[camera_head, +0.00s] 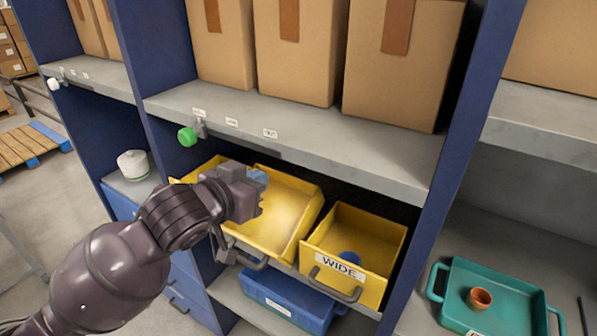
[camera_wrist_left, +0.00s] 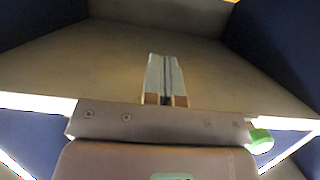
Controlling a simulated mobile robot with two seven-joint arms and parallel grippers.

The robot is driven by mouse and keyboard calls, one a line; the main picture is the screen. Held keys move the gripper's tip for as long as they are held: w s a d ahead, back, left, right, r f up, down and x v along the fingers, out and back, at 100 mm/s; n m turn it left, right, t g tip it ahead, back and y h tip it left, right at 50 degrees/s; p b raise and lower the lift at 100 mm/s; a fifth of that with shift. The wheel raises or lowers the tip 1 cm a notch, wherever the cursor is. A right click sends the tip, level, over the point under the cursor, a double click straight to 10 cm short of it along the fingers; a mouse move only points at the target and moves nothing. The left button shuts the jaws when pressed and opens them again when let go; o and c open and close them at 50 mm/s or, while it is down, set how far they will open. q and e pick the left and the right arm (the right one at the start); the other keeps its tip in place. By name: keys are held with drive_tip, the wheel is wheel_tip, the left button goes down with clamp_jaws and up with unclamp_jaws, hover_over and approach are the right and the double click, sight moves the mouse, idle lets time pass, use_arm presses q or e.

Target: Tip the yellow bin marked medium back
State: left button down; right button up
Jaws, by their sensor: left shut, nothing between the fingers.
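Several yellow bins sit in the bay below the grey shelf. The middle yellow bin (camera_head: 289,222) is tilted forward, its empty-looking inside facing me. Its front is partly behind my left arm, and I cannot read a label on it. The bin to its right (camera_head: 376,250) is marked WIDE and holds a blue round thing. Part of another yellow bin (camera_head: 207,167) shows at the left, behind my arm. My left gripper (camera_head: 258,178) is over the middle bin's upper left part; I cannot tell whether it touches. Its fingers are together and empty in the left wrist view (camera_wrist_left: 166,82).
The grey shelf (camera_head: 300,135) with cardboard boxes (camera_head: 300,50) overhangs the bins. Blue uprights (camera_head: 455,130) flank the bay. A blue bin (camera_head: 285,300) is below, and a teal tray (camera_head: 515,320) with an orange cup stands right.

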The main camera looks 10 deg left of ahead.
use_arm(q)
drive_tip(key=s+f+p+x, duration=0.1)
drive_tip(key=f+x, duration=0.1)
drive_tip(key=x, duration=1)
drive_tip(key=shift+w+f, duration=0.35)
drive_tip(key=shift+f, duration=0.15)
use_arm(e)
drive_tip(key=shift+s+d+r, duration=0.2)
drive_tip(key=shift+s+r, duration=0.05)
drive_tip(key=shift+s, duration=0.05)
use_arm(q)
drive_tip(key=shift+w+d, duration=0.1)
drive_tip(key=shift+w, duration=0.1)
use_arm(e)
drive_tip(key=shift+s, duration=0.1)
